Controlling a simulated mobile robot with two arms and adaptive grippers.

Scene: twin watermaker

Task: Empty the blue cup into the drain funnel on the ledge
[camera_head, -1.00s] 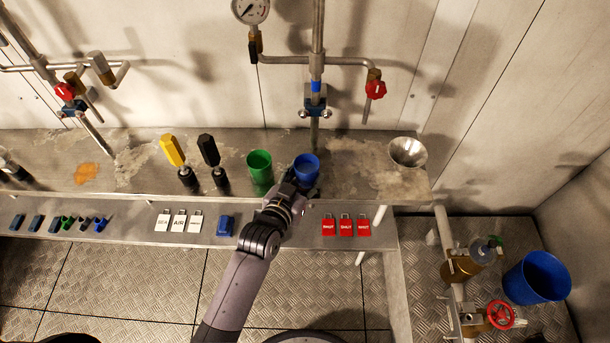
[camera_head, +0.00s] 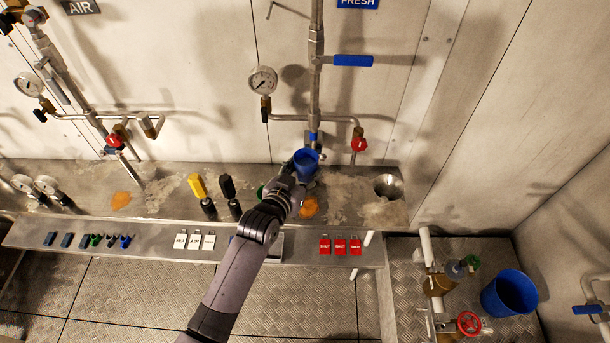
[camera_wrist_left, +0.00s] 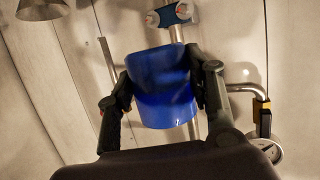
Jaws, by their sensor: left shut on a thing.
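The blue cup (camera_head: 306,163) is in my left gripper (camera_head: 297,181), above the metal ledge (camera_head: 345,213). Its open mouth shows in the head view, and it looks roughly upright; its contents cannot be made out. In the left wrist view, the two dark fingers (camera_wrist_left: 164,95) close on both sides of the cup (camera_wrist_left: 162,90). The drain funnel (camera_head: 388,187), a steel cone, sits at the ledge's right end, to the right of the cup and apart from it. The funnel also shows at the top left of the left wrist view (camera_wrist_left: 42,9). My right gripper is out of view.
A vertical pipe (camera_head: 316,90) with a red-handled tap (camera_head: 360,144) stands behind the cup. Yellow (camera_head: 197,186) and black (camera_head: 228,188) handles stand left. An orange patch (camera_head: 308,207) lies on the ledge below.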

